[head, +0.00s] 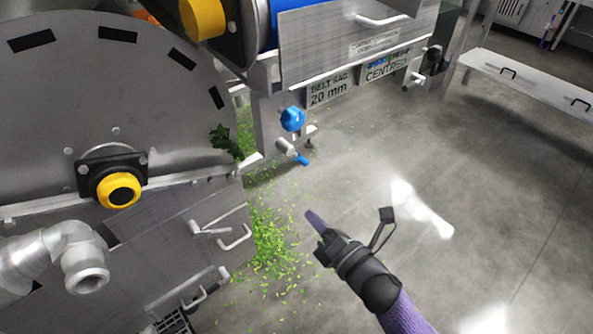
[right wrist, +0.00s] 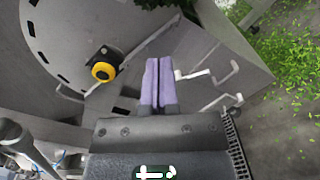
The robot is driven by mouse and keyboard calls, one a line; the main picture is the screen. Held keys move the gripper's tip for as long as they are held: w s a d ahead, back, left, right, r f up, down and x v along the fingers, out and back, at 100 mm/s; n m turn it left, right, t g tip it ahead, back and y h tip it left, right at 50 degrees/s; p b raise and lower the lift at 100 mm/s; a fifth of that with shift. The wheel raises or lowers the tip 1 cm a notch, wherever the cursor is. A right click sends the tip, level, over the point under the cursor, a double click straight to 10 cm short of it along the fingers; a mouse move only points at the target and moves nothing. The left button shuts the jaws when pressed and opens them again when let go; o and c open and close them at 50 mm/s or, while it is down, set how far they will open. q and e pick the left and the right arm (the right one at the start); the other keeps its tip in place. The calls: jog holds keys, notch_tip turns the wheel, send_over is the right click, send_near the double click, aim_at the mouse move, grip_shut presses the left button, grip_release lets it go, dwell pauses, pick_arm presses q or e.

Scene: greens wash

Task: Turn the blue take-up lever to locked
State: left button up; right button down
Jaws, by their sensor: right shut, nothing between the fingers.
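A short lever with a blue tip (head: 303,160) sticks out from a metal cylinder at the lower end of the conveyor's support bracket. A blue knob (head: 292,119) sits just above it on the same bracket. My right gripper (head: 314,218), with purple fingers, is over the floor in front of and below the lever, apart from it. Its fingers are shut and empty; they also show closed together in the right wrist view (right wrist: 158,80). The lever and knob are not seen in the right wrist view. My left gripper is not in view.
A big grey drum housing (head: 60,110) with a yellow-ringed hub (head: 119,190) stands at the left, with metal handles (head: 235,238) below. Green leaf scraps (head: 270,245) litter the floor. Signs (head: 328,92) hang under the conveyor.

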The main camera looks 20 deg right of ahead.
aim_at(294, 154)
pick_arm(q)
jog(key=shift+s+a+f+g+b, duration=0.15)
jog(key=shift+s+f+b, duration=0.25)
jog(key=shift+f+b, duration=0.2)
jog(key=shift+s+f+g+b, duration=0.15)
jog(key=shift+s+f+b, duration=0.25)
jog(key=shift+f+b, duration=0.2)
pick_arm(e)
jog(key=w+r, duration=0.2)
jog(key=w, duration=0.7)
jog(key=shift+w+d+r, duration=0.15)
jog(key=shift+w+r, duration=0.1)
jog(key=shift+w, duration=0.05)
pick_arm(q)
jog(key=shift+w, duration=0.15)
